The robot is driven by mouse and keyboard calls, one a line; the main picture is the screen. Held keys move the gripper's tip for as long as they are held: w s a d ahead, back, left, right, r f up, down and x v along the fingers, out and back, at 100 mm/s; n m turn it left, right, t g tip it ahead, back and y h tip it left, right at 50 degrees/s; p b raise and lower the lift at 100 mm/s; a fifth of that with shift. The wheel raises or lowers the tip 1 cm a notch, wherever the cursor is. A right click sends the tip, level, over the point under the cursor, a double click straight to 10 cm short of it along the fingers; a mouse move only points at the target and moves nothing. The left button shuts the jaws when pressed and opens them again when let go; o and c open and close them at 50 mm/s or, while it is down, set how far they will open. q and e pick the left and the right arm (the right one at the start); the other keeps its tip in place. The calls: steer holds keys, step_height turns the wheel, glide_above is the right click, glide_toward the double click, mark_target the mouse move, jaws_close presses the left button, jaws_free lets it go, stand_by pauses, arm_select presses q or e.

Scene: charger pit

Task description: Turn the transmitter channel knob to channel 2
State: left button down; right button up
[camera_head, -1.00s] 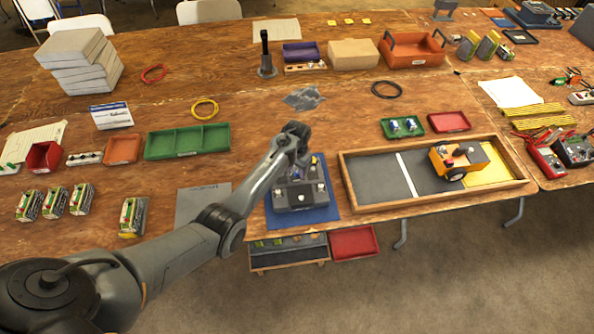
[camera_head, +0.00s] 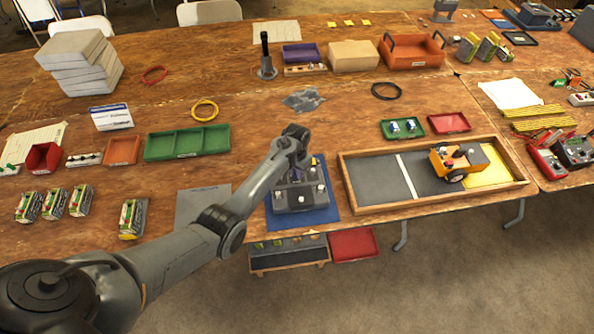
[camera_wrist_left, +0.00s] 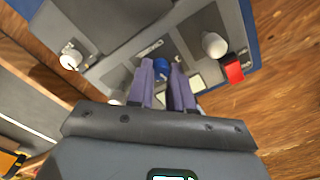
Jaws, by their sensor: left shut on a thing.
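The transmitter (camera_head: 284,203) is a dark grey box on a blue mat (camera_head: 325,214) near the table's front edge. In the left wrist view its grey panel (camera_wrist_left: 120,73) carries a blue knob (camera_wrist_left: 162,65), two white sticks (camera_wrist_left: 213,44) and a red switch (camera_wrist_left: 233,70). My left gripper (camera_head: 296,174) points down over the transmitter. Its two purple fingers (camera_wrist_left: 164,72) stand on either side of the blue knob and are shut on it. The fingers partly hide the knob, and I cannot read its channel setting. My right gripper is not in view.
A wood-framed tray (camera_head: 365,206) with a yellow toy vehicle (camera_head: 450,162) lies to the right. A grey sheet (camera_head: 190,205) and several batteries lie to the left. A green tray (camera_head: 170,144) and a crumpled grey cloth (camera_head: 303,100) lie behind.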

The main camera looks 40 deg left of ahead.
arm_select(q)
steer(key=shift+r+n+p, duration=0.1)
steer(key=shift+n+p, duration=0.9)
steer(key=shift+n, duration=0.3)
steer(key=shift+n+p, duration=0.6)
steer(key=shift+n, duration=0.9)
steer(key=c, duration=1)
jaws_free()
